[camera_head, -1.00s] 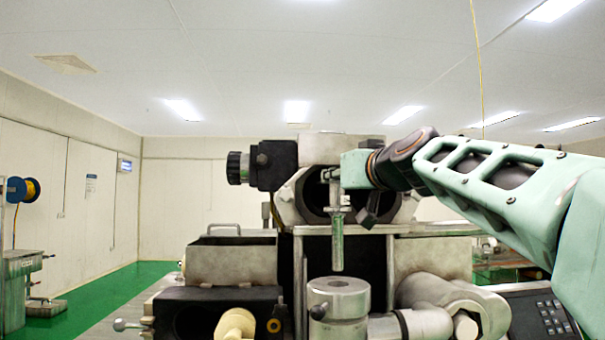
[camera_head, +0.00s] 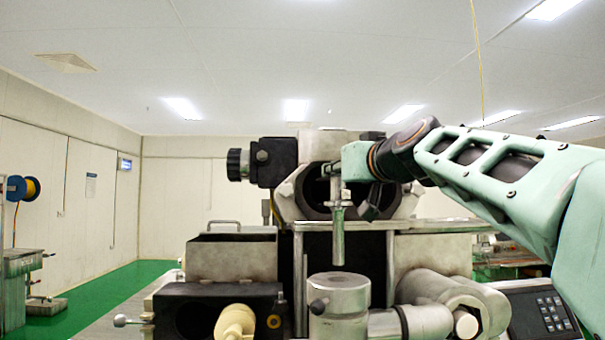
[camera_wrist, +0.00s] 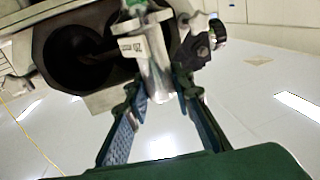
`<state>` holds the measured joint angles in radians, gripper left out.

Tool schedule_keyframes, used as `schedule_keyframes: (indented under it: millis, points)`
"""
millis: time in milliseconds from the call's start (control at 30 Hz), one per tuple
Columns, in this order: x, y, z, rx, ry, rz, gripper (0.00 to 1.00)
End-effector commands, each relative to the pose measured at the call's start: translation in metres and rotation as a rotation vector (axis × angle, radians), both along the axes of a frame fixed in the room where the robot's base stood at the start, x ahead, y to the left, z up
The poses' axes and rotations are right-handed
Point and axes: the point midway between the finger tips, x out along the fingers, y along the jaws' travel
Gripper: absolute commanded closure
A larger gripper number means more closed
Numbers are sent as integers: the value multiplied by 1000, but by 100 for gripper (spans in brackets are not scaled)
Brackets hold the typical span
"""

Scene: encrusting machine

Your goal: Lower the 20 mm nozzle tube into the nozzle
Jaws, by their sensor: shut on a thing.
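My gripper (camera_head: 335,182) is shut on the nozzle tube (camera_head: 338,238), a grey metal tube with a wider flange at its upper end. In the head view the tube hangs upright, its lower end just above the nozzle (camera_head: 340,305), a short, thick metal cylinder. They look lined up sideways in that view; depth alignment cannot be told. A small gap shows between them. In the wrist view the tube (camera_wrist: 155,72) sits between the tips of my gripper's blue fingers (camera_wrist: 161,88). The nozzle's opening is hidden from both views.
The machine's large round housing (camera_head: 315,190) stands behind the tube. A metal hopper box (camera_head: 233,258) is at left and a thick pipe fitting (camera_head: 455,300) at right. A cream roller (camera_head: 235,322) and a keypad (camera_head: 548,313) are near the front.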

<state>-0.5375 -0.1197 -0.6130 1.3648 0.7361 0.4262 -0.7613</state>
Motion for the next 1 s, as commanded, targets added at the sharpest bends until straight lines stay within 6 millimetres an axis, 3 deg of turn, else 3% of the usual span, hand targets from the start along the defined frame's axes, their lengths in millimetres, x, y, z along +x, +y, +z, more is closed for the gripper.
schedule_keyframes:
  millis: [267, 1000]
  points:
    - [0, 0, -2, 0, -2, -1, 100]
    - [0, 0, -51, 2, -3, -1, 100]
